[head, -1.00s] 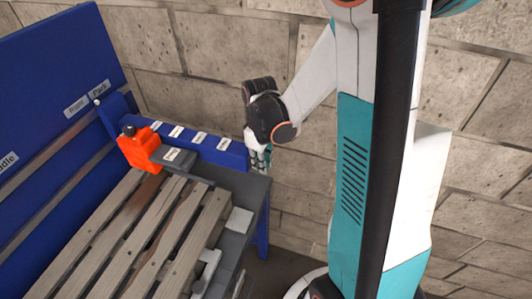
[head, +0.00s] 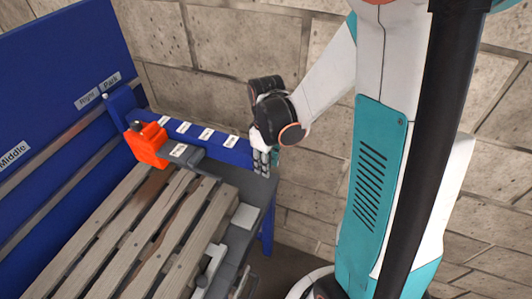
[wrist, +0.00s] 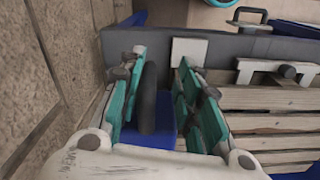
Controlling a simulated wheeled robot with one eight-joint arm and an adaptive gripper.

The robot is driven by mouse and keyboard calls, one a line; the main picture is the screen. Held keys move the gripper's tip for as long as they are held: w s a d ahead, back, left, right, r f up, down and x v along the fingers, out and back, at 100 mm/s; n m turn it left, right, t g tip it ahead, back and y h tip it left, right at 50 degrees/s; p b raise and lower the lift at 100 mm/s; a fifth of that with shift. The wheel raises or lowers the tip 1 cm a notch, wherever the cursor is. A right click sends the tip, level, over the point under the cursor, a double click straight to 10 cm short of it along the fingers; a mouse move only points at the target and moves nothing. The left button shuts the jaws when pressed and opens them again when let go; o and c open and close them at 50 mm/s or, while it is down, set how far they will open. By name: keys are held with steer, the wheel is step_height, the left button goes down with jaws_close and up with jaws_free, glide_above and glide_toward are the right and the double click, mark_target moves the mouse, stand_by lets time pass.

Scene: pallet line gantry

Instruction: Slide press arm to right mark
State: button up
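The press arm is a blue beam (head: 178,138) across the far end of the pallet, with white labels on top. It carries an orange block (head: 147,144) with a dark knob. Its left end stands at the blue back panel, below the "Right" label (head: 87,99) and "Park" label (head: 110,81). My gripper (head: 262,168) is at the beam's right end. In the wrist view my gripper (wrist: 160,85) is open, with a dark upright handle (wrist: 148,100) between the fingers, closer to the left one. The blue beam (wrist: 184,108) shows below. Contact cannot be told.
A slatted wooden pallet (head: 150,225) lies on a dark grey frame beside the beam. A "Middle" label (head: 13,155) is farther along the panel. A light clamp (head: 210,265) sits on the frame's near side. A stone wall (head: 200,60) stands close behind.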

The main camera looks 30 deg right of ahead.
step_height(320, 180, up, 12)
stand_by(0.5)
steer(key=shift+a, duration=0.1)
